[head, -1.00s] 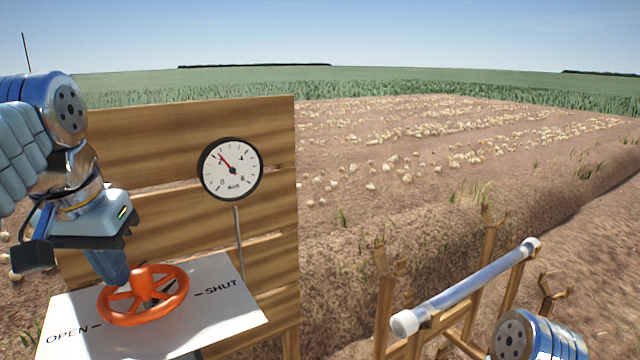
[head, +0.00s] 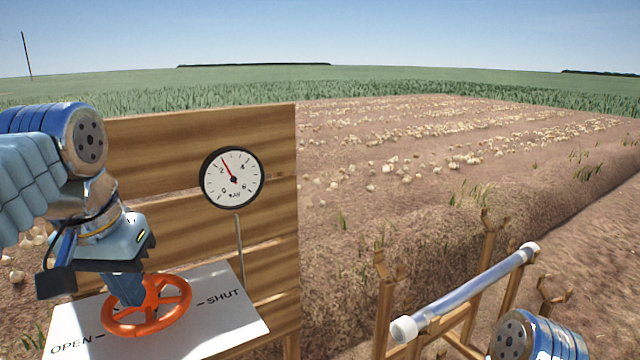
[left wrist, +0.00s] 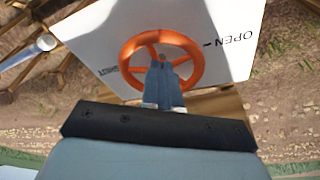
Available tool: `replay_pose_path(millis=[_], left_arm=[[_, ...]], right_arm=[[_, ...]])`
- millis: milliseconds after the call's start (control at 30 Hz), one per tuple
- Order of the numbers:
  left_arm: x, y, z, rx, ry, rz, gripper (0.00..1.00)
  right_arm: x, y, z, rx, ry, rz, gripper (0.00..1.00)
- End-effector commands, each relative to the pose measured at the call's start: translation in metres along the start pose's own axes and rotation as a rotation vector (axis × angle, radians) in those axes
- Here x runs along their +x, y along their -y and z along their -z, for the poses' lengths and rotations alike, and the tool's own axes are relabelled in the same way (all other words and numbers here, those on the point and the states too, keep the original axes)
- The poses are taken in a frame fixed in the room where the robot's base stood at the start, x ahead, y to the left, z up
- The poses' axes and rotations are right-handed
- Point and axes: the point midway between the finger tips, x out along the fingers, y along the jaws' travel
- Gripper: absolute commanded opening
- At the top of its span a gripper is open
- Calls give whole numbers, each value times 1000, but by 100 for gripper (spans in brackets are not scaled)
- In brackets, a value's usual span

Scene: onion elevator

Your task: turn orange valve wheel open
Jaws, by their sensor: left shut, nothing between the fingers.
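The orange valve wheel (head: 136,329) lies flat above a white plate (head: 232,326) marked OPEN at left and SHUT at right. My left gripper (head: 130,294) points down at the wheel with its fingers shut and nothing held between them. In the left wrist view the fingertips (left wrist: 162,68) overlap the inside of the wheel (left wrist: 165,37), close to the hub and among the spokes. Whether they touch a spoke or the hub cannot be told. A round gauge (head: 248,183) hangs on the boards behind; its needle points up and slightly left. My right gripper is out of view.
A wooden board panel (head: 150,150) stands right behind the wheel, with a thin pipe (head: 240,250) below the gauge. At right a metal bar (head: 465,292) rests on wooden posts. Beyond lies a soil bank and an onion field (head: 430,150).

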Motion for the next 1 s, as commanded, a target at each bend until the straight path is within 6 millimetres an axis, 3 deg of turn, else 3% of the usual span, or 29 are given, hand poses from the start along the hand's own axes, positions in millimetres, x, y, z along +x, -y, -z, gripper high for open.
replay_pose_path(millis=[1000], left_arm=[[-5,-8,4,-6,-23,10,0]], right_arm=[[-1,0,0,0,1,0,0]])
